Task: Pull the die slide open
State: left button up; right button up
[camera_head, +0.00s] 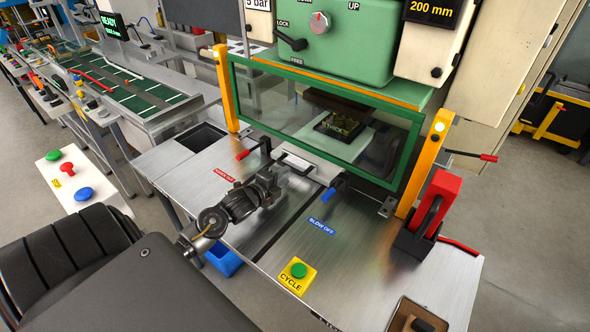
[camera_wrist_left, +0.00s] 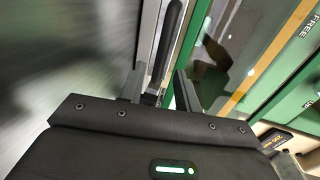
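The die slide's light front plate (camera_head: 318,170) shows below the green-framed clear guard, with a bar handle (camera_head: 296,161) on it. Behind the guard, a dark die (camera_head: 340,125) sits under the press. My left gripper (camera_head: 277,181) is just left of and in front of the handle. In the left wrist view, its two fingers (camera_wrist_left: 160,90) are apart, and the dark bar handle (camera_wrist_left: 171,40) runs up between and beyond them. I see a gap beside the handle, and cannot tell whether either finger touches it. My right gripper is not in view.
The clear guard (camera_head: 262,98) stands between yellow posts close behind the handle. A red lever (camera_head: 243,154), a blue lever (camera_head: 336,187), a yellow cycle button box (camera_head: 298,276) and a red clamp (camera_head: 436,200) stand on the metal table.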

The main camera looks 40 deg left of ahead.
aim_at(293, 171)
pick_arm(q)
jog(key=x, duration=0.6)
jog(key=shift+p, duration=0.35)
jog(key=shift+s, duration=0.1)
jog(key=shift+c, duration=0.3)
grip_shut()
jog(key=shift+d, duration=0.15)
